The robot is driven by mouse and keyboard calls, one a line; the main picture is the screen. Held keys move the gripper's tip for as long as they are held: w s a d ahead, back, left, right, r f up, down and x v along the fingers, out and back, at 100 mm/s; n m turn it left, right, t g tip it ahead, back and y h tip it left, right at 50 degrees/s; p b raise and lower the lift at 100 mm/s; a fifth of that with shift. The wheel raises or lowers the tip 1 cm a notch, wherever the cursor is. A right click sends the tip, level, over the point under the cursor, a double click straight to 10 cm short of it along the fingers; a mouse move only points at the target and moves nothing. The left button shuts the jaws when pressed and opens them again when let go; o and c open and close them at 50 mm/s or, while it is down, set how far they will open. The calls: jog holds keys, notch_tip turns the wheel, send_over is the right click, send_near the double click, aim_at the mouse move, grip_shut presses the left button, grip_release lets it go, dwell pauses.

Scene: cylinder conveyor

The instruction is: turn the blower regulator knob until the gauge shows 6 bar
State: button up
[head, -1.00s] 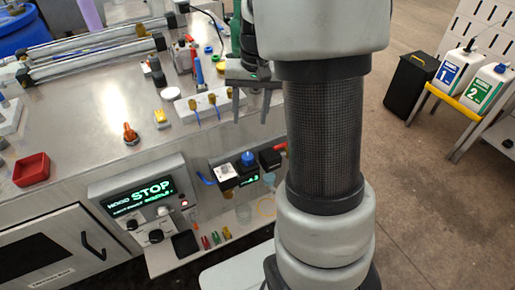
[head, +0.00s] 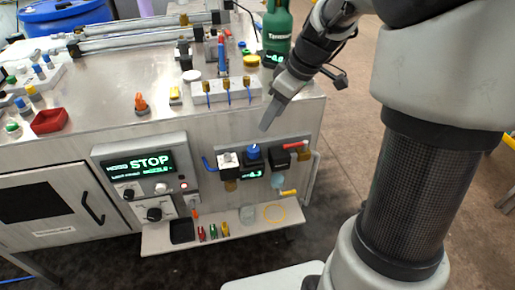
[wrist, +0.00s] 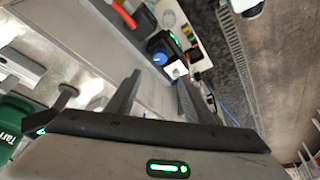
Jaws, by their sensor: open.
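The blue regulator knob (head: 253,152) sits on top of a dark block on the front face of the bench, and it also shows in the wrist view (wrist: 160,58). The gauge (head: 252,174) is a small display with green digits just below the knob. It looks like 4.3, but the digits are small. My gripper (head: 266,127) points down in front of the bench's front edge, above the knob and apart from it. In the wrist view the fingers are spread and empty, with the knob beyond their tips.
A white-topped valve (head: 228,160) is left of the knob and a red-handled valve (head: 297,146) right of it. A control box reading STOP (head: 150,164) is further left. A shelf (head: 215,228) juts out below. A green cylinder (head: 277,30) stands on the bench behind my gripper.

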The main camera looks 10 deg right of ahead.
aim_at(253, 148)
jog(key=b+x, duration=0.2)
jog(key=x, duration=1.3)
jog(key=shift+b, duration=0.35)
jog(key=c, duration=1.1)
jog(key=shift+o, duration=0.2)
